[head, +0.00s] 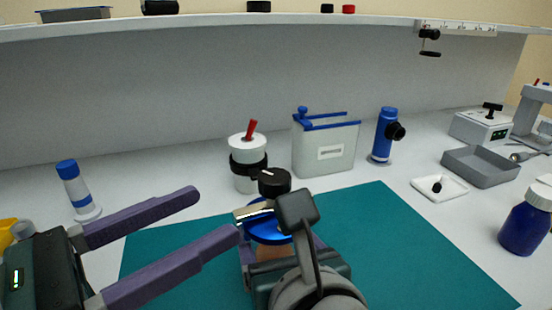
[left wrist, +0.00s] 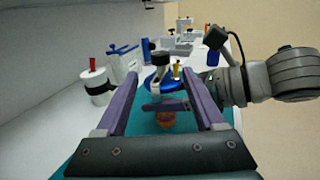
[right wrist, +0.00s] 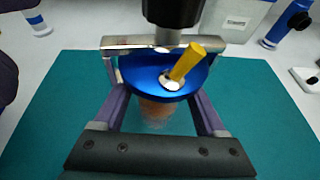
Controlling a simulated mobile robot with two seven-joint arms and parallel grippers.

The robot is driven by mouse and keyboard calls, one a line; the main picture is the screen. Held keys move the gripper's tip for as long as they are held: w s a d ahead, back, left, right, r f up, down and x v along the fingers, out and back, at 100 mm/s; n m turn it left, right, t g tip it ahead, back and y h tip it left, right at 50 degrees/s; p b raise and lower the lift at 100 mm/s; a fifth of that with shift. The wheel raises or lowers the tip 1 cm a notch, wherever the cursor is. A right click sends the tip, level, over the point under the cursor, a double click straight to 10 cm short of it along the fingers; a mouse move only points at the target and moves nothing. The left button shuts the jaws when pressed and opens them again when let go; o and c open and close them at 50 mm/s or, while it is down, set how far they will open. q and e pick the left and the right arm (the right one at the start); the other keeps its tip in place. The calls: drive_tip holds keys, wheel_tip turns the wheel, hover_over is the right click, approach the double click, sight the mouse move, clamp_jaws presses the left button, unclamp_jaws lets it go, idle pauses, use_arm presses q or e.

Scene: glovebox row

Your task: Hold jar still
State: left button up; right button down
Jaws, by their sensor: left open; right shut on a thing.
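The jar (head: 270,252) has a blue lid and orange-brown contents and stands on the teal mat. In the right wrist view the blue lid (right wrist: 145,78) carries a metal bar frame, a yellow handle (right wrist: 186,62) and a black knob (right wrist: 172,12) above. My right gripper (right wrist: 160,100) is shut on the jar, one purple finger on each side. My left gripper (head: 218,212) is open and empty, left of the jar in the head view. In the left wrist view the jar (left wrist: 166,118) shows between the left fingers. The jar's base is partly hidden.
Behind the mat (head: 385,225) stand a white canister (head: 246,180) with a red handle, a blue-lidded box (head: 325,150) and a blue cylinder (head: 384,140). A blue-capped bottle (head: 75,190) is left. A white dish (head: 440,188), grey tray (head: 482,167) and blue bottle (head: 525,225) are right. The mat's right part is clear.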

sight(261, 187)
use_arm(q)
drive_tip(key=x, duration=1)
drive_tip(key=shift+d, duration=0.1)
clamp_jaws()
